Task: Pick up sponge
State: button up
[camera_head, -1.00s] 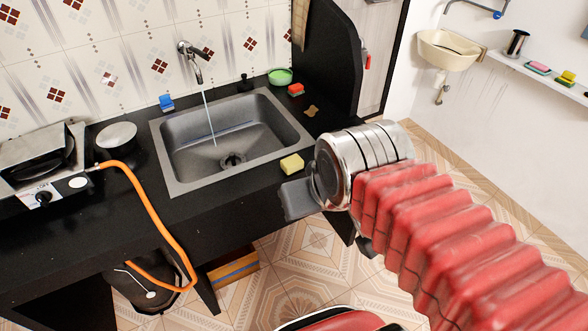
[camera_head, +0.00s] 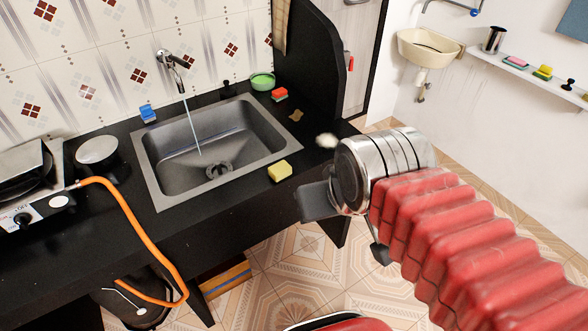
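A yellow sponge (camera_head: 280,171) lies on the black counter at the front right corner of the sink. A red sponge with a green layer (camera_head: 279,94) lies behind the sink's right side, and a blue sponge-like block (camera_head: 148,113) is at its back left. My gripper (camera_head: 320,202) shows as a dark grey finger part beyond the silver wrist, right of and in front of the yellow sponge and apart from it. My wrist hides much of the gripper, so I cannot tell its opening. I see nothing held.
Water runs from the tap (camera_head: 172,58) into the sink (camera_head: 160,187). A green bowl (camera_head: 262,81) stands behind it. A stove (camera_head: 28,180) with an orange hose (camera_head: 145,232) is at left. A black partition (camera_head: 320,65) rises at the counter's right. A wall shelf (camera_head: 555,84) holds more sponges.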

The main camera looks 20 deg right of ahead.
aim_at(282, 169)
jog(key=u, duration=0.05)
jog(key=i, duration=0.8)
jog(key=u, duration=0.95)
